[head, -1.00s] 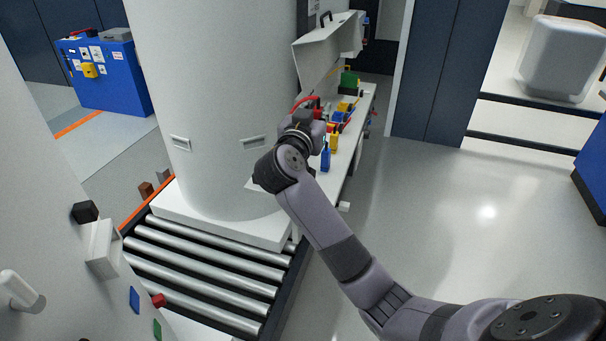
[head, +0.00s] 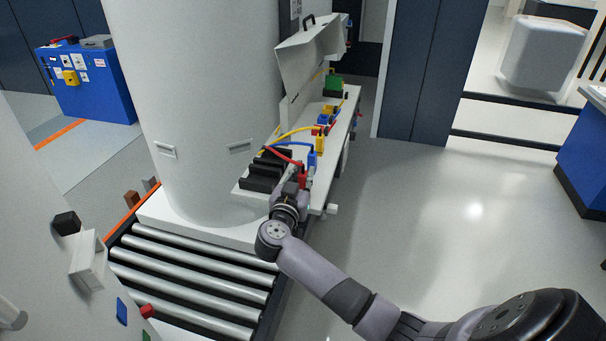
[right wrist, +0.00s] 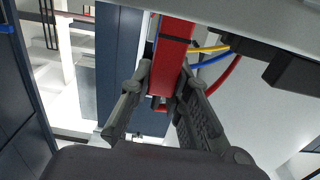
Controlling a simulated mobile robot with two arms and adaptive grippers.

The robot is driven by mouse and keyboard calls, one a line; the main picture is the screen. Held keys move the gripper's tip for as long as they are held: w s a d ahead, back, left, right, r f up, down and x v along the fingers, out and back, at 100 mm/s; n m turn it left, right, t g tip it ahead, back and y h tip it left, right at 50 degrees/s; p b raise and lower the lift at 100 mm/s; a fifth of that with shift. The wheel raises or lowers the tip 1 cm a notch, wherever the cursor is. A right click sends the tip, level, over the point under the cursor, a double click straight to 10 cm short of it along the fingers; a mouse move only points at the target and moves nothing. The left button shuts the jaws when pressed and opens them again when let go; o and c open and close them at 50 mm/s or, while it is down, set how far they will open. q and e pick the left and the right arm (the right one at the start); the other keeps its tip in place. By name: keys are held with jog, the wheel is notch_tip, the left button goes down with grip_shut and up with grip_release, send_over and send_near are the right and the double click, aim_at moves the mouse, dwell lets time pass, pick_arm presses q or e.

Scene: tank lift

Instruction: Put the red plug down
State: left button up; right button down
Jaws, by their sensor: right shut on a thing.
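My right gripper (head: 291,184) is at the near end of a white shelf (head: 323,190) beside the big white column. It is shut on the red plug (head: 303,179), which also shows as a red block between the fingers in the right wrist view (right wrist: 174,45). A red cable (head: 284,153) curves from the plug to black blocks (head: 262,176) on the shelf. In the right wrist view the plug is close to the pale shelf edge; I cannot tell whether it touches. My left gripper is not in view.
A blue plug (head: 311,160) and a yellow plug (head: 319,144) with their cables stand farther along the shelf. A raised white cover (head: 312,55) stands behind them. A roller conveyor (head: 190,272) lies below left. The floor on the right is clear.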

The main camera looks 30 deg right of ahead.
jog(key=c, duration=1.5)
grip_release()
jog(key=shift+a, duration=0.1)
jog(key=b+v, duration=0.2)
jog(key=v, duration=1)
jog(key=shift+r, duration=0.1)
